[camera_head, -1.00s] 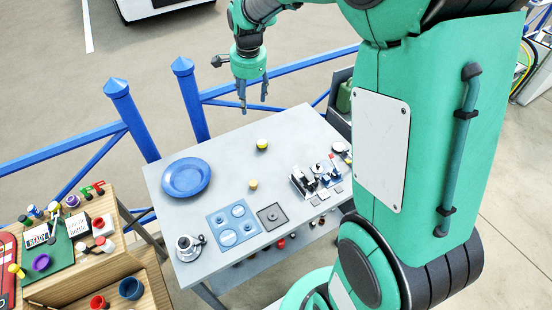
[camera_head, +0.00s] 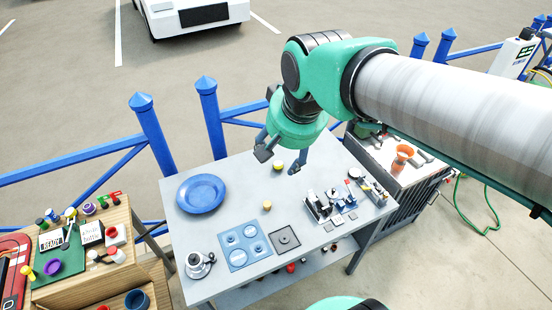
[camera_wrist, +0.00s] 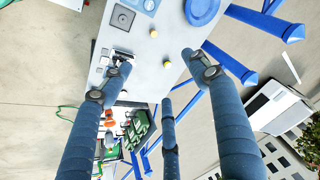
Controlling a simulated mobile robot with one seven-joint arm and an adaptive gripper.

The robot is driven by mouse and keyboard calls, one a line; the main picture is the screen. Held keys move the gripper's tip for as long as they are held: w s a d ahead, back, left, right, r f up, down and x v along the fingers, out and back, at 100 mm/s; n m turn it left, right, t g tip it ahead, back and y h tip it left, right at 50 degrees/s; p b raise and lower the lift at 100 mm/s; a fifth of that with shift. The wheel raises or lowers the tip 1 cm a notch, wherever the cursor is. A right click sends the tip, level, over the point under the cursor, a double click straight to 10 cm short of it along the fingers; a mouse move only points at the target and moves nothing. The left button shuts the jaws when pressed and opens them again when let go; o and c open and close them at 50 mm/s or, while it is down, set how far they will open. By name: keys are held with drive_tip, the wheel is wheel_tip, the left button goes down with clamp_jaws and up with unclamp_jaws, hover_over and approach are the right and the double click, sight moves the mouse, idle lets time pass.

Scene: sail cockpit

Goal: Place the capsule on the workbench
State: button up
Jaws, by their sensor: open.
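No object is clearly identifiable as the capsule. Two small candidates stand on the grey workbench (camera_head: 325,168): a yellow piece with a dark base (camera_head: 278,166) and a tan-yellow cylinder (camera_head: 267,205). In the wrist view they seem to be the yellow round piece (camera_wrist: 167,65) and the other small yellow piece (camera_wrist: 153,33). My gripper (camera_head: 280,158) is open and empty above the far part of the workbench, by the yellow piece in the picture. In the wrist view its fingers (camera_wrist: 160,70) are spread wide, with the yellow piece between them, apart from them.
The workbench holds a blue plate (camera_head: 201,193), a blue tray with round wells (camera_head: 237,258), a dark square pad (camera_head: 285,239), a metal pot (camera_head: 200,265) and small devices (camera_head: 322,206). A cluttered wooden bench (camera_head: 123,220) stands left. Blue railing (camera_head: 210,115) runs behind.

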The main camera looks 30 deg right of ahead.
drive_tip(key=s+a+f+n, duration=0.1)
drive_tip(key=s+n, duration=0.3)
drive_tip(key=s, duration=0.4)
drive_tip(key=shift+s+a+t, duration=0.25)
drive_tip(key=shift+s+t, duration=0.15)
drive_tip(key=shift+f, duration=0.15)
wheel_tip(320, 180, down, 8)
drive_tip(key=b, duration=0.8)
drive_tip(key=shift+f, duration=0.15)
